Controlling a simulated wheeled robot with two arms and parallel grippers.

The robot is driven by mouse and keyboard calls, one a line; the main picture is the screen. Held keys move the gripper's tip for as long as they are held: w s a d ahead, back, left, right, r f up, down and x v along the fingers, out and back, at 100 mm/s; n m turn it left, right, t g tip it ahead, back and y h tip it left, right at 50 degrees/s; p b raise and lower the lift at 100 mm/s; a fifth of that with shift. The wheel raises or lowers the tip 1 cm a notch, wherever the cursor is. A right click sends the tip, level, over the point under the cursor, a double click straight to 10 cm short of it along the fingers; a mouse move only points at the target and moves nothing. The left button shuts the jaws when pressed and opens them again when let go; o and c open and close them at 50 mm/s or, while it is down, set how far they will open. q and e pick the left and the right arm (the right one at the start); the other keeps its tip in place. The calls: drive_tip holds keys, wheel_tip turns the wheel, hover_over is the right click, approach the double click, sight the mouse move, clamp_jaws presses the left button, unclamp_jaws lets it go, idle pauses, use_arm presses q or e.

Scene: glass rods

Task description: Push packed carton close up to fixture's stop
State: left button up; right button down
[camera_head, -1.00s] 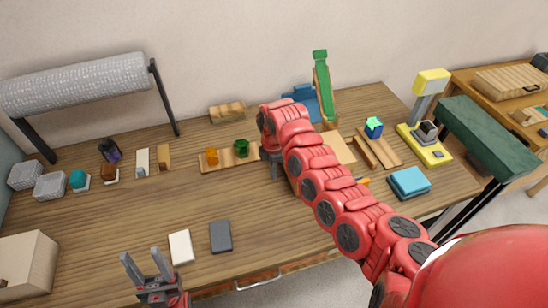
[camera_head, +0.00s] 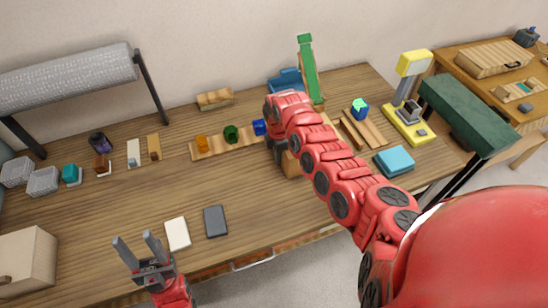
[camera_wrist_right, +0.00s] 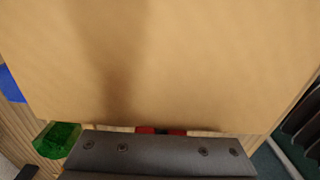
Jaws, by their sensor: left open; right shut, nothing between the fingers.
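The tan carton (camera_head: 291,165) stands at the middle right of the table, mostly hidden behind my right arm in the head view. In the right wrist view its plain tan face (camera_wrist_right: 180,60) fills most of the picture, very close to the gripper. My right gripper (camera_head: 276,147) is shut and empty beside the carton's left side; whether it touches is unclear. Its dark body shows along the wrist view's lower edge. My left gripper (camera_head: 138,246) is open and empty at the table's front left. I cannot make out the fixture's stop; my right arm covers that area.
A wooden strip (camera_head: 215,147) left of the carton holds orange (camera_head: 202,144), green (camera_head: 231,134) and blue (camera_head: 259,127) pieces. Wooden rails (camera_head: 373,133) with a blue-green cube (camera_head: 360,108) lie at right, near a light-blue block (camera_head: 394,161).

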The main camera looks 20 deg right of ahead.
drive_tip(key=d+b, duration=0.2)
drive_tip(key=d, duration=0.6)
drive_tip(key=shift+w+d+f, duration=0.1)
drive_tip(key=shift+w+d, duration=0.05)
drive_tip(key=shift+d, duration=0.4)
drive_tip(key=shift+a, duration=0.2)
